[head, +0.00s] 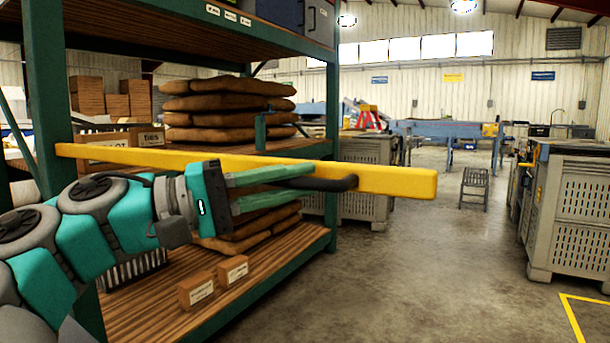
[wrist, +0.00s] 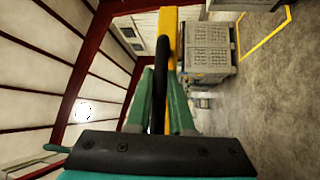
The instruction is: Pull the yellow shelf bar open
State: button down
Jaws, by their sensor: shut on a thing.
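The yellow shelf bar (head: 395,181) runs across the front of the green shelf rack in the head view, from the left post to a free end out past the right post. A dark handle (head: 335,184) is fixed to the bar near its free end. My gripper (head: 300,178) is at this handle, with its green fingers closed around the handle's left part. In the wrist view the yellow bar (wrist: 168,25) stands beside the black handle (wrist: 159,95), and the fingers (wrist: 165,85) sit on either side of the handle. The fingers hide part of the bar and handle.
The green rack (head: 45,100) holds stacked brown sacks (head: 225,103) and small boxes (head: 215,280). Grey slatted crates stand behind the bar (head: 365,205) and at the right (head: 580,210). A step stool (head: 474,190) stands farther back. The concrete aisle floor is clear.

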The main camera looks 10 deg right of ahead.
jog(key=shift+s+a, duration=0.1)
jog(key=shift+a, duration=0.15)
jog(key=c, duration=0.8)
grip_release()
jog(key=shift+a, duration=0.1)
